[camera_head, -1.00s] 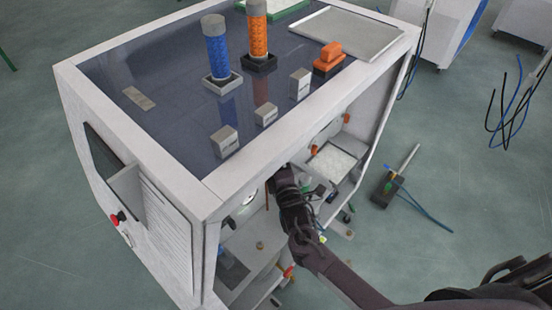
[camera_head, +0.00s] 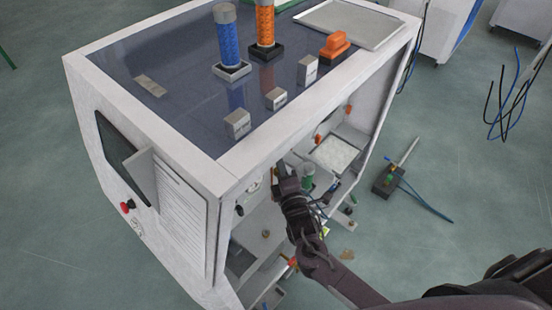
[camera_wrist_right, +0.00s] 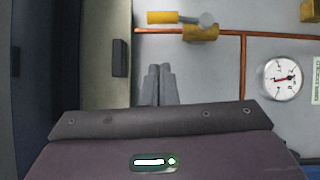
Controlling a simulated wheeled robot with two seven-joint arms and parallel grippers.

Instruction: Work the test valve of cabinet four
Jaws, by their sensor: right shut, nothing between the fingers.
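The cabinet (camera_head: 237,172) stands in the middle of the head view, with its dark glossy top and open front side. My right gripper (camera_head: 282,168) reaches into that opening, just under the top edge. In the right wrist view its fingers (camera_wrist_right: 160,72) are shut together and empty. Ahead of them, a copper pipe (camera_wrist_right: 242,70) runs along a grey panel. I cannot tell which part is the test valve. My left gripper is not in view.
A round gauge (camera_wrist_right: 281,79) is on the panel at right. Blue (camera_head: 228,42) and orange (camera_head: 265,22) columns stand on the cabinet top. A pale tray-like part (camera_head: 340,153) lies inside. A small device with a blue cable (camera_head: 388,181) lies on open floor.

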